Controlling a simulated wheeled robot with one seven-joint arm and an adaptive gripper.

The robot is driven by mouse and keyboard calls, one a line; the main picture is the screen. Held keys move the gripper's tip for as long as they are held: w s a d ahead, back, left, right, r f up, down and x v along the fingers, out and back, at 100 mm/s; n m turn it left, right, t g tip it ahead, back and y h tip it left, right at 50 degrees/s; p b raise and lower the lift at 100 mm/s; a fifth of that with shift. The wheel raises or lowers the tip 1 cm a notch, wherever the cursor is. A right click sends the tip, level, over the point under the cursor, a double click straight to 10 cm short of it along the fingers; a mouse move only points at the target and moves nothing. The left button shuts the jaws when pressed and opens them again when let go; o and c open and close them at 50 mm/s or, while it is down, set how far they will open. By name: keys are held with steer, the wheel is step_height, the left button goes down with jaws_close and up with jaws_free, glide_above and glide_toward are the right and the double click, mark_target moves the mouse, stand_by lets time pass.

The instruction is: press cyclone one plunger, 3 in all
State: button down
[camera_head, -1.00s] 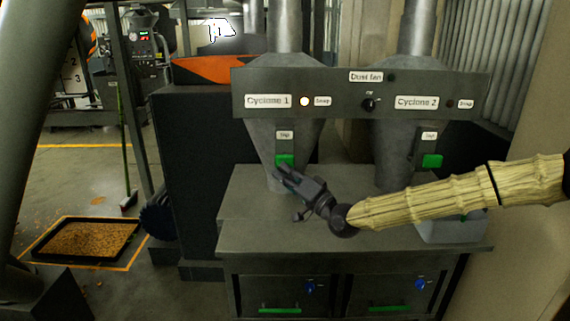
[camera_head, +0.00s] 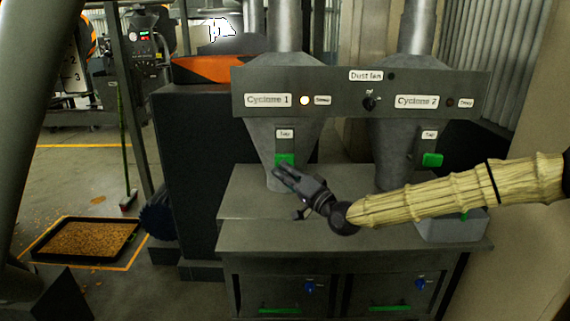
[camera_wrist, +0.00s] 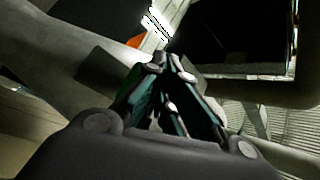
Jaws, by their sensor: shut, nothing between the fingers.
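The Cyclone 1 plunger is a green block (camera_head: 284,159) under a small "Tap" label on the front of the left grey cone (camera_head: 262,143). My gripper (camera_head: 279,170) is shut and empty, its fingertips just below and in front of the green block, partly overlapping its lower edge. I cannot tell whether they touch it. In the wrist view the closed fingers (camera_wrist: 167,58) point up toward the grey metal, with a bit of green beside them. The Cyclone 1 lamp (camera_head: 304,100) is lit pale yellow.
A second green block (camera_head: 432,160) is on the Cyclone 2 cone at right; its lamp (camera_head: 450,103) is dark. A grey panel (camera_head: 340,83) with a black knob (camera_head: 370,103) spans both cones. A grey bench (camera_head: 300,236) lies below. A tray of grain (camera_head: 90,240) is on the floor.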

steer(key=shift+w+b, duration=0.6)
steer(key=shift+w, duration=0.75)
stand_by(1.9)
steer(key=shift+s, duration=1.55)
steer(key=shift+s+b, duration=0.1)
steer(key=shift+b, duration=0.2)
steer(key=shift+s, duration=2.45)
steer(key=shift+s+p, duration=1.9)
steer(key=shift+p, duration=1.15)
